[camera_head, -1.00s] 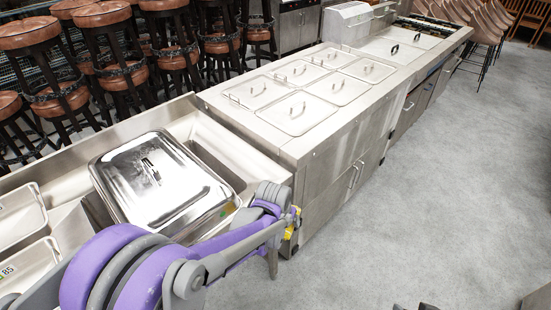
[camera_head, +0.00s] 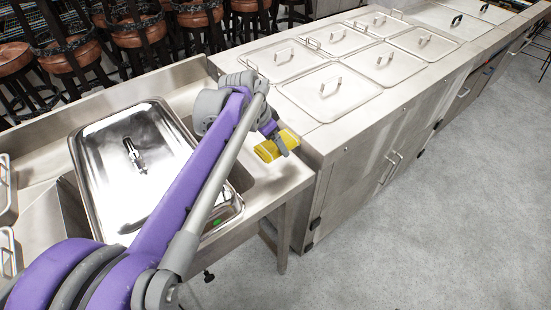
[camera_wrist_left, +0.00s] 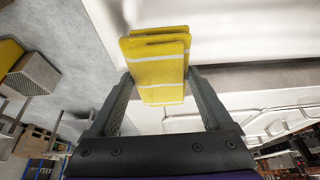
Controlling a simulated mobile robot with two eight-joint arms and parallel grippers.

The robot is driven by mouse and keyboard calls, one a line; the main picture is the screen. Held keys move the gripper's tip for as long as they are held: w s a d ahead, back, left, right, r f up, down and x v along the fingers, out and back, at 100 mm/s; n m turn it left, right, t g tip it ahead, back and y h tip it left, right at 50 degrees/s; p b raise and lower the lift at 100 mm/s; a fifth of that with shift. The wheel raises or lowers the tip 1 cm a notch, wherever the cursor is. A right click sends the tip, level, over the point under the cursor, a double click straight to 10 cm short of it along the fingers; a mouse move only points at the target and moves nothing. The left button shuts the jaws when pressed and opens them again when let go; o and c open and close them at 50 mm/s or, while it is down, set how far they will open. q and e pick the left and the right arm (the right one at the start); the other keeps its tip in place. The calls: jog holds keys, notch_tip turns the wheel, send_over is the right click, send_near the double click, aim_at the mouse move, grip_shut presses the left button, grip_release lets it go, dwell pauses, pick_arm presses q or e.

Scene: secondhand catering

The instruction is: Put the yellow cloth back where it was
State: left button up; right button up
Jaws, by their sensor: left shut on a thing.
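The folded yellow cloth (camera_head: 277,146) is in my left gripper (camera_head: 270,132), near the right end of the steel sink unit (camera_head: 285,178) in the head view. In the left wrist view, the cloth (camera_wrist_left: 158,68) has pale stripes and sits between the two fingers of my left gripper (camera_wrist_left: 158,92), which are shut on it. Whether the cloth touches the steel surface cannot be told. My right gripper is not in view.
A shiny lidded pan (camera_head: 140,165) covers much of the sink under my arm. A counter with several lidded wells (camera_head: 325,88) adjoins on the right. Bar stools (camera_head: 75,60) stand behind. The grey floor (camera_head: 440,220) at front right is clear.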

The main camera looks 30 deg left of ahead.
aim_at(279, 163)
pick_arm(q)
notch_tip(279, 163, down, 2)
jog(key=shift+s+f, duration=0.1)
jog(key=shift+f, duration=2.15)
jog(key=shift+b, duration=0.3)
jog(key=o, duration=1.2)
jog(key=shift+f, duration=0.1)
jog(key=shift+o, duration=0.2)
jog(key=shift+r, duration=0.35)
jog(key=p+v, duration=0.1)
jog(key=v, duration=1)
jog(key=shift+s+r, duration=0.1)
jog(key=shift+r, duration=0.2)
